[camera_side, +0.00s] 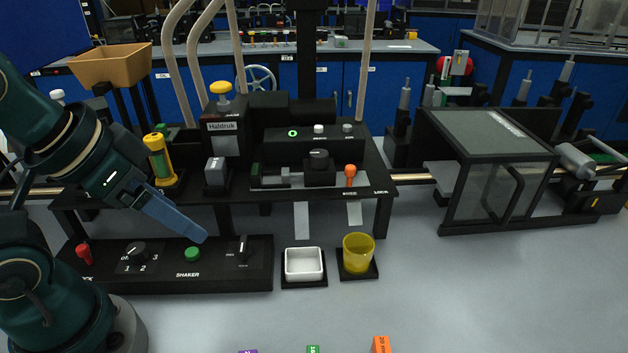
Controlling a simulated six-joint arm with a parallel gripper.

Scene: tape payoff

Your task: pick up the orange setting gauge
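An orange block (381,345), which looks like the orange setting gauge, stands at the bottom edge of the side view, right of the middle. Its face carries a label that starts with "20". Its lower part is cut off by the picture edge. My gripper (199,236) is at the left, above the black shaker panel (215,277), pointing down and to the right. It is well apart from the orange block, up and to its left. Its blue fingers overlap in this view, so the gap between them is not visible. I see nothing hanging from it.
A green block (313,349) and a purple block (248,351) show at the bottom edge, left of the orange one. A white tray (304,264) and a yellow cup (358,253) stand on black pads behind them. Grey tabletop is clear at the right.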

